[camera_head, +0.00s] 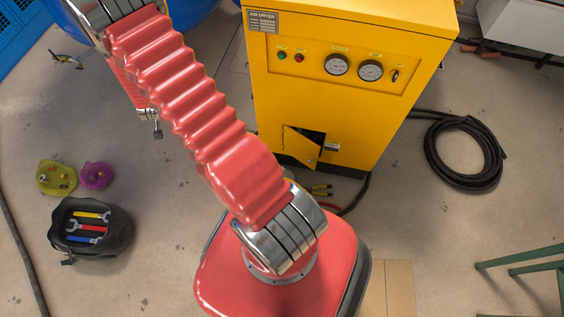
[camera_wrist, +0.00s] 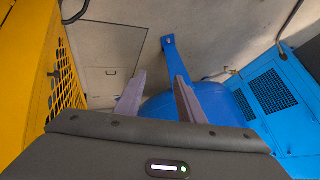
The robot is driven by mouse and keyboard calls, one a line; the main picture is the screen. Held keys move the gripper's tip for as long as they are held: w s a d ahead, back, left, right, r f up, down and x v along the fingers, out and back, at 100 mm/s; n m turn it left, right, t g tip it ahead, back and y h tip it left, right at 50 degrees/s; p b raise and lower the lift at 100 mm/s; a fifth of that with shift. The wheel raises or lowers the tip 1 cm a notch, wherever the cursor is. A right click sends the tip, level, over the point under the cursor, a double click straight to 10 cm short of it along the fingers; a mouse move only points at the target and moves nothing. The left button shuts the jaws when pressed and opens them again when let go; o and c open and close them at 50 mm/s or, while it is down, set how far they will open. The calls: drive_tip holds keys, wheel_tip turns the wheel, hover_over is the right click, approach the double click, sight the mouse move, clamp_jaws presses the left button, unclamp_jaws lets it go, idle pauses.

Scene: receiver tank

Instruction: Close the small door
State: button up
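The small door (camera_head: 299,148) is a yellow flap low on the front of the yellow air dryer (camera_head: 345,105). It stands ajar, with a dark gap showing at its upper right and a small latch near its right edge. My gripper (camera_wrist: 158,88) shows in the wrist view with its two grey-purple fingers spread apart and nothing between them. It is beyond the top of the head view and away from the door. The small door cannot be made out in the wrist view.
A coiled black hose (camera_head: 463,153) lies right of the dryer. A black tool bag (camera_head: 90,229) sits at left near yellow and purple pouches. A green stand (camera_head: 520,262) is at lower right. In the wrist view, a blue tank (camera_wrist: 213,101) and blue cabinet (camera_wrist: 270,95) lie ahead.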

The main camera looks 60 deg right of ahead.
drive_tip(key=s+d+f+m+g+h, duration=0.2)
drive_tip(key=s+d+f, duration=0.35)
drive_tip(key=f, duration=0.55)
drive_tip(key=m+g+h, duration=0.5)
drive_tip(key=g+h, duration=0.1)
drive_tip(key=g, duration=0.1)
approach(309, 162)
drive_tip(key=v, duration=0.6)
drive_tip(key=shift+d+f, duration=0.2)
drive_tip(key=shift+d, duration=0.1)
drive_tip(key=shift+x, duration=6.8)
drive_tip(key=shift+c, duration=0.3)
clamp_jaws()
